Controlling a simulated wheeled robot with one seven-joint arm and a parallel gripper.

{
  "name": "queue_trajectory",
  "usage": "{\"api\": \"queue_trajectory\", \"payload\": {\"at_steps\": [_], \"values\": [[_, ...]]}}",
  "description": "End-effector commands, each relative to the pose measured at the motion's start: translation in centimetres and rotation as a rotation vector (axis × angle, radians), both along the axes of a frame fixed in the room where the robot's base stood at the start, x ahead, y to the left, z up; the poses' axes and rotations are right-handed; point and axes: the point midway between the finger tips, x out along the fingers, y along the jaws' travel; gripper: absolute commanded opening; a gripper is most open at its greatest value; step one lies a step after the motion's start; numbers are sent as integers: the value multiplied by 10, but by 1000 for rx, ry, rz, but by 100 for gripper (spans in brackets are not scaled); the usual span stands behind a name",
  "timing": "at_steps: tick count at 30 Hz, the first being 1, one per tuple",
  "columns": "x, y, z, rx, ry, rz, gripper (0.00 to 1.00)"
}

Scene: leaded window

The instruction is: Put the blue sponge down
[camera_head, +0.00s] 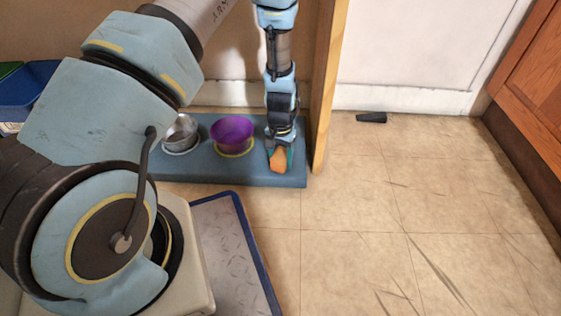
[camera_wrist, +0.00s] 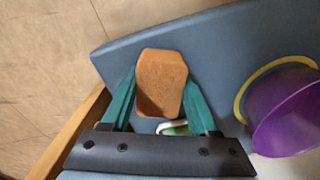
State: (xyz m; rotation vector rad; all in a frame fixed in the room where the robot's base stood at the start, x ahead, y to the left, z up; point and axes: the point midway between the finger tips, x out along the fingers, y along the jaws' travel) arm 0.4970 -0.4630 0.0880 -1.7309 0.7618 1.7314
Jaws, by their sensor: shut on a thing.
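My gripper (camera_head: 281,147) is low over the right end of a blue-grey slab (camera_head: 225,176). In the wrist view its teal fingers (camera_wrist: 161,80) are shut on the sides of an orange-brown, sponge-like block (camera_wrist: 161,78). The block also shows in the head view (camera_head: 278,161). No blue sponge shows; the held block is orange. The slab (camera_wrist: 225,50) lies behind the block; I cannot tell whether they touch. A small white and green thing (camera_wrist: 174,129) shows between the fingers, partly hidden by the block.
A purple bowl (camera_head: 232,132) stands left of my gripper, in a yellow ring on the slab. A metal bowl (camera_head: 180,133) is farther left. A wooden post (camera_head: 325,85) rises close on the right. A black wedge (camera_head: 371,117) lies on otherwise clear tiled floor.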

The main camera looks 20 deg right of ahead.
Motion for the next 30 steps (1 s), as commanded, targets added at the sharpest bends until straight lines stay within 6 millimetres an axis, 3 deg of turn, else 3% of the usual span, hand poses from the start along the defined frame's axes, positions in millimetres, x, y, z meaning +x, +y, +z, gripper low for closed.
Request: {"api": "queue_trajectory", "payload": {"at_steps": [9, 10, 17, 26, 30], "values": [[0, 0, -2, 1, 1, 1, 16], [0, 0, -1, 0, 0, 1, 64], [0, 0, -1, 0, 0, 1, 90], [0, 0, 1, -1, -1, 0, 91], [0, 0, 20, -1, -1, 1, 91]]}}
